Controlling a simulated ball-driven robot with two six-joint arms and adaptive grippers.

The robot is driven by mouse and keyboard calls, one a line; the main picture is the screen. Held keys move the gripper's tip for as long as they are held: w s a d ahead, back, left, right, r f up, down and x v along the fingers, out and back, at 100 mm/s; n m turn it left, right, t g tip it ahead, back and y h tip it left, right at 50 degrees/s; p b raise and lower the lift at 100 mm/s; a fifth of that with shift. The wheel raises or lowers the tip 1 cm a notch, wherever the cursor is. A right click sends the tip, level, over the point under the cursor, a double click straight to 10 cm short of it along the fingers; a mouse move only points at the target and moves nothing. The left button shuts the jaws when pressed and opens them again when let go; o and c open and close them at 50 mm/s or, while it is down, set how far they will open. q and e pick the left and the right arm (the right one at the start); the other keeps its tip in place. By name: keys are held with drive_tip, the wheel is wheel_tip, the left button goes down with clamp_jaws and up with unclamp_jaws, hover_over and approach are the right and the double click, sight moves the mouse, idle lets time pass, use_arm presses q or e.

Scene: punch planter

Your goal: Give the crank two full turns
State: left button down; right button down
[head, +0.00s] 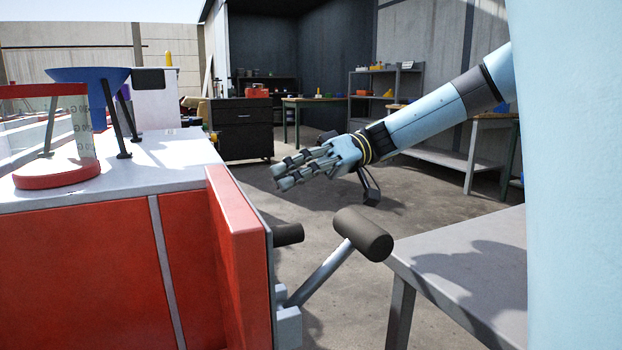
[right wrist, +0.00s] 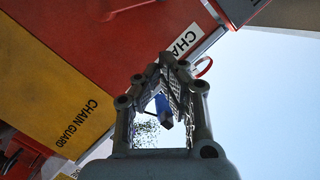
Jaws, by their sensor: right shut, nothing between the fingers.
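The crank (head: 322,271) is a grey metal bar at the right side of the red machine (head: 110,270). It slants up and right from a light grey block (head: 288,325) to a thick black cylindrical grip (head: 365,236). My right gripper (head: 276,178) is above and left of the black grip in the head view, apart from it, with its fingers pointing left. It is shut and empty. In the right wrist view the gripper (right wrist: 168,75) shows before red and yellow panels; no crank can be made out there. My left gripper is not in view.
A second black cylinder (head: 288,234) sticks out beside the red side panel (head: 238,250). A grey table (head: 470,270) stands right of the crank. A blue funnel (head: 85,76) is on the machine top. A yellow panel (right wrist: 60,95) reads "CHAIN GUARD".

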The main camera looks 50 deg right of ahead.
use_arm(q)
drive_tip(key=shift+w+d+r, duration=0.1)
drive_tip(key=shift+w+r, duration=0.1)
use_arm(e)
drive_tip(key=shift+s+a+f, duration=0.3)
drive_tip(key=shift+a+f, duration=0.25)
drive_tip(key=shift+a, duration=0.05)
drive_tip(key=shift+s+a+f, duration=0.25)
drive_tip(key=shift+a+f, duration=0.3)
drive_tip(key=shift+s+a+f, duration=0.3)
drive_tip(key=shift+a+f, duration=0.25)
drive_tip(key=shift+a, duration=0.05)
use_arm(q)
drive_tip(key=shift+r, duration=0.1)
